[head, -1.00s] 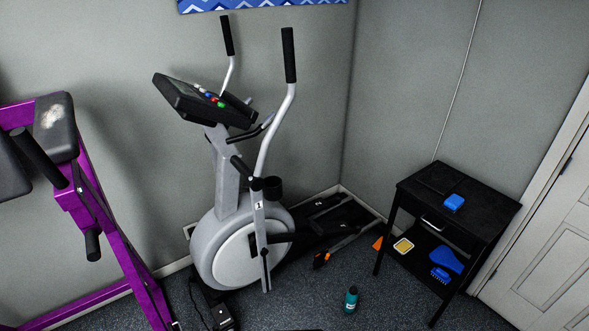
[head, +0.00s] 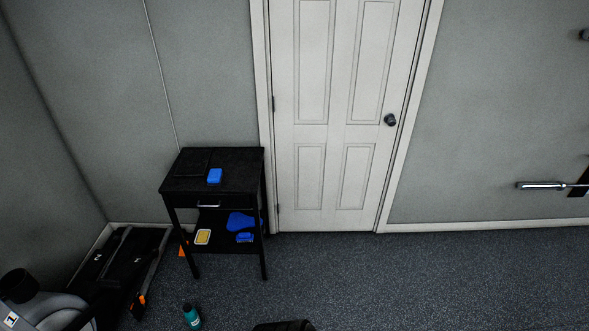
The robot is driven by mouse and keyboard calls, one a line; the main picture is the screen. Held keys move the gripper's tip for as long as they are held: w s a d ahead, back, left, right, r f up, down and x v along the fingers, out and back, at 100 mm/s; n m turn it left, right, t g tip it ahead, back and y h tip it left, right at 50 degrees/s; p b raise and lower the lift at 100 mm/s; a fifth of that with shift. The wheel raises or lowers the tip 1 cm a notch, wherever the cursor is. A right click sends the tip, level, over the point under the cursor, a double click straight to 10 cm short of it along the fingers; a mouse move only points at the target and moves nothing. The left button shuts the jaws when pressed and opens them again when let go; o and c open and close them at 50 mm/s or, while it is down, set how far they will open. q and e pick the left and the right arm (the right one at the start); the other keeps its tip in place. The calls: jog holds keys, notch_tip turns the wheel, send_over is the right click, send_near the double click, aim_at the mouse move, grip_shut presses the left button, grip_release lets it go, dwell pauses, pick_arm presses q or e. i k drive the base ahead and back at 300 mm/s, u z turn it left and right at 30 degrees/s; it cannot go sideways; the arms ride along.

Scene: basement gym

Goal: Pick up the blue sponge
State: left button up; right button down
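A small blue block that looks like the blue sponge (head: 214,176) lies on the top of a black side table (head: 186,187), left of the middle in the head view. The table has a drawer with a silver handle and a lower shelf. On the shelf are a yellow-and-white item (head: 203,237), a blue cloth-like item (head: 240,222) and a blue brush-like item (head: 244,238).
A white door (head: 333,130) stands right of the table. A teal bottle (head: 191,316) is on the floor in front. Carpet (head: 430,280) to the right is clear. A metal bar (head: 541,185) juts in at the right edge.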

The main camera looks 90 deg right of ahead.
aim_at(215, 175)
jog(key=z, duration=2.55)
jog(key=i, duration=0.25)
jog(key=z, duration=0.15)
